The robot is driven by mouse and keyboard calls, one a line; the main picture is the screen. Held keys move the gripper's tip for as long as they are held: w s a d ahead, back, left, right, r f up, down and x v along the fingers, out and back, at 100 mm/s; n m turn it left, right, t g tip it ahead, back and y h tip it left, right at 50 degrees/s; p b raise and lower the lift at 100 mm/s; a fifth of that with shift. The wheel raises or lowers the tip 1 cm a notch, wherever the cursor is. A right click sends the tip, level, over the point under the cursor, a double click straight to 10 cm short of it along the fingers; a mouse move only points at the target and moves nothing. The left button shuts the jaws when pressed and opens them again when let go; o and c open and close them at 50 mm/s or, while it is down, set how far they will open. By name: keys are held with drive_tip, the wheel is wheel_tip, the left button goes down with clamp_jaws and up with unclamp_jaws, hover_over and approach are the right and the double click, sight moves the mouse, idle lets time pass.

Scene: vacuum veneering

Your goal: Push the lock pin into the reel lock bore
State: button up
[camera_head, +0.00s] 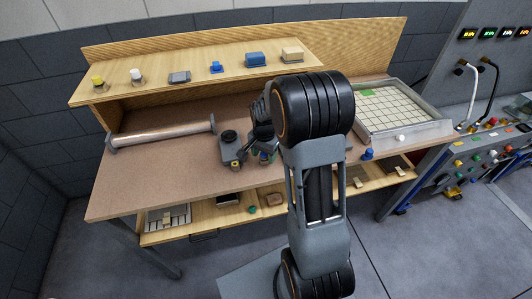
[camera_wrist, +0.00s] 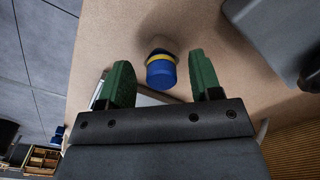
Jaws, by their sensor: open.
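A blue cylinder with a yellow band and a dark ring, probably the lock pin (camera_wrist: 161,74), shows in the wrist view over the brown tabletop. My gripper (camera_wrist: 160,62) has two green fingers, set wide apart on either side of the pin, with a visible gap on each side. In the head view my gripper (camera_head: 263,150) is low over the bench, right of a grey fixture with a black knob (camera_head: 230,148), and my arm partly hides it. I cannot make out the reel lock bore or how deep the pin sits.
A metal roller (camera_head: 160,134) lies on the bench's left. A framed grid tray (camera_head: 395,110) stands right. The upper shelf (camera_head: 200,75) holds several small parts. A grey body (camera_wrist: 265,35) is close by at the upper right of the wrist view. The front-left bench (camera_head: 140,185) is clear.

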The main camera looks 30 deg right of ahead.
clamp_jaws()
idle(0.6)
drive_tip(key=shift+r, duration=0.2)
drive_tip(key=shift+r+p, duration=1.4)
drive_tip(key=shift+r, duration=0.35)
